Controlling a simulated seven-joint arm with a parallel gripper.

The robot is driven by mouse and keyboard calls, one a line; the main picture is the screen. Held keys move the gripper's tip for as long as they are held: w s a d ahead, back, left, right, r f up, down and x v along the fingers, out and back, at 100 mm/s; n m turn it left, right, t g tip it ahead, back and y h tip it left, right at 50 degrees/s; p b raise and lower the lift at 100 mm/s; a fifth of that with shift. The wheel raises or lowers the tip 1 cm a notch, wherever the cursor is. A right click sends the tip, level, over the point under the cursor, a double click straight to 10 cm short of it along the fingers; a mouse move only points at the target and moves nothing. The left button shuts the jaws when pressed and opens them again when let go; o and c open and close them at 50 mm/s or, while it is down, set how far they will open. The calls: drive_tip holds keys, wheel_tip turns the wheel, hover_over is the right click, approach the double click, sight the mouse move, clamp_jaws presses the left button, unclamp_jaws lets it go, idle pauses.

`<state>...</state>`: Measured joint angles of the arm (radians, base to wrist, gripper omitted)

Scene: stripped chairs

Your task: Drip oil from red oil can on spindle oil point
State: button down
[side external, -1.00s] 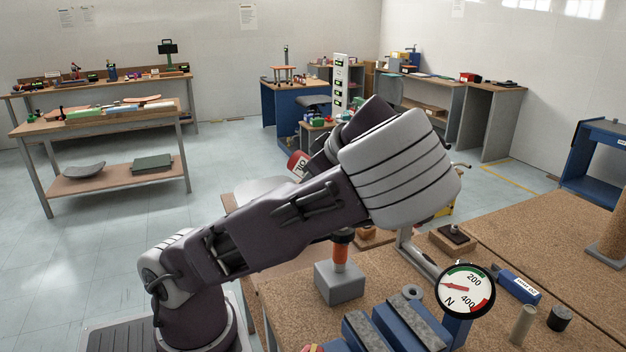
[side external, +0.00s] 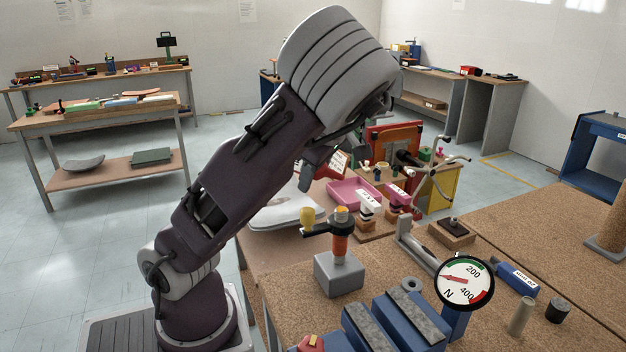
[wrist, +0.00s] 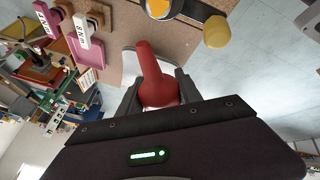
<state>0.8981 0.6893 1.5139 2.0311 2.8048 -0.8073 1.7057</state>
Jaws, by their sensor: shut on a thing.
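The red oil can (wrist: 158,85) is between the two fingers of my gripper (wrist: 160,92) in the wrist view, its narrow end towards the top of the picture. In the side view its white label (side external: 337,163) shows partly behind my gripper (side external: 322,160). The spindle (side external: 340,243) stands upright on a grey block (side external: 339,275), with an orange top (side external: 341,213) and a dark crank with a yellow knob (side external: 307,216). My gripper is above and behind the spindle, apart from it. In the wrist view the orange top (wrist: 158,9) is at the upper edge. The spout's tip and the exact oil point are unclear.
A pink tray (side external: 354,190) and labelled white-and-pink blocks (side external: 369,205) sit behind the spindle. A round dial gauge (side external: 465,283) and blue vise-like blocks (side external: 410,315) stand in front right. Open bench (side external: 530,225) lies to the right.

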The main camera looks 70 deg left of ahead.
wheel_tip(320, 180, up, 7)
drive_tip(key=shift+r, duration=0.2)
idle(0.3)
drive_tip(key=shift+d+t+h, duration=0.1)
drive_tip(key=shift+t+h, duration=0.4)
drive_tip(key=shift+h, duration=0.5)
drive_tip(key=shift+w+d+f+n+t+h, duration=0.15)
drive_tip(key=shift+t+h, duration=0.2)
drive_tip(key=shift+h, duration=0.2)
drive_tip(key=shift+w+d+r+n+t+h, duration=0.15)
drive_tip(key=shift+t+h, duration=0.2)
drive_tip(key=shift+h, duration=0.2)
drive_tip(key=shift+s+f, duration=0.1)
drive_tip(key=t+h, duration=0.1)
drive_tip(key=h, duration=0.1)
drive_tip(key=shift+d+t+h, duration=0.1)
drive_tip(key=shift+t+h, duration=0.2)
drive_tip(key=shift+h, duration=0.1)
drive_tip(key=shift+w+d+n+t+h, duration=0.2)
drive_tip(key=shift+d+n+t+h, duration=0.15)
drive_tip(key=shift+h, duration=0.45)
drive_tip(key=shift+a, duration=0.1)
